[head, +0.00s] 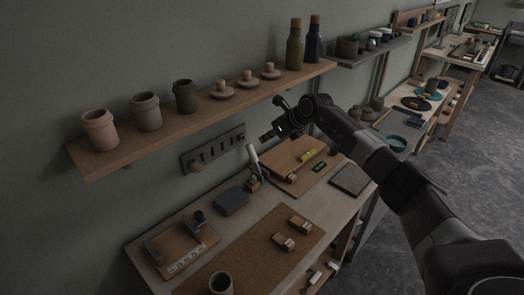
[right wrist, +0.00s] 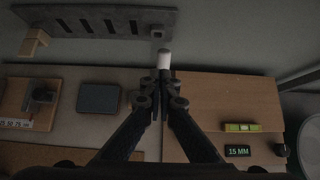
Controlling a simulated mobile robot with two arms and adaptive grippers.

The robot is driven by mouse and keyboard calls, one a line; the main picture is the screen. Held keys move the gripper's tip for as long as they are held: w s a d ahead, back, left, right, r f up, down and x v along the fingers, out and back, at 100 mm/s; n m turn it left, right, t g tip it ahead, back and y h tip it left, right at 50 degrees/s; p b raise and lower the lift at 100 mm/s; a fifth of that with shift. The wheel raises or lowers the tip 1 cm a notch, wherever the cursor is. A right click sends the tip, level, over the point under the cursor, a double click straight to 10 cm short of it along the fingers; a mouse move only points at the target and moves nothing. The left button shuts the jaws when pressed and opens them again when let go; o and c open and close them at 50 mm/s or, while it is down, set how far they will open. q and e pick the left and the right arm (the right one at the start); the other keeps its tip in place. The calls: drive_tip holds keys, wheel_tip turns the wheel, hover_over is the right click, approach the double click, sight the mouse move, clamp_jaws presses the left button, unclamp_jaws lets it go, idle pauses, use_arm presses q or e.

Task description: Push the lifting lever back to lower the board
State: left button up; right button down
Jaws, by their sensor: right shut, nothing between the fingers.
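The lifting lever (head: 252,154) has a pale handle that stands up, leaning slightly, from a wooden mount at the left of the board. Its white tip (right wrist: 164,60) shows just beyond my fingertips in the right wrist view. The wooden board (head: 284,157) lies right of the lever on the bench and also shows in the wrist view (right wrist: 222,96). A small display on it (right wrist: 237,151) reads 15 MM. My right gripper (head: 267,136) is shut and empty, close to the lever's upper end; I cannot tell whether it touches. My left gripper is out of view.
A yellow-green level (right wrist: 243,128) lies on the board. A slotted dark rack (head: 213,149) is on the wall behind. A wooden shelf (head: 205,124) with pots and bottles hangs above. A dark box (head: 231,201) sits left of the lever.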

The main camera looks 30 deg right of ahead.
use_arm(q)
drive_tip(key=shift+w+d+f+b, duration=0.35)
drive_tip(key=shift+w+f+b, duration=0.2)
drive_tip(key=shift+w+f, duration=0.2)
use_arm(e)
drive_tip(key=r, duration=0.4)
drive_tip(key=shift+s+d, duration=0.15)
drive_tip(key=shift+d, duration=0.2)
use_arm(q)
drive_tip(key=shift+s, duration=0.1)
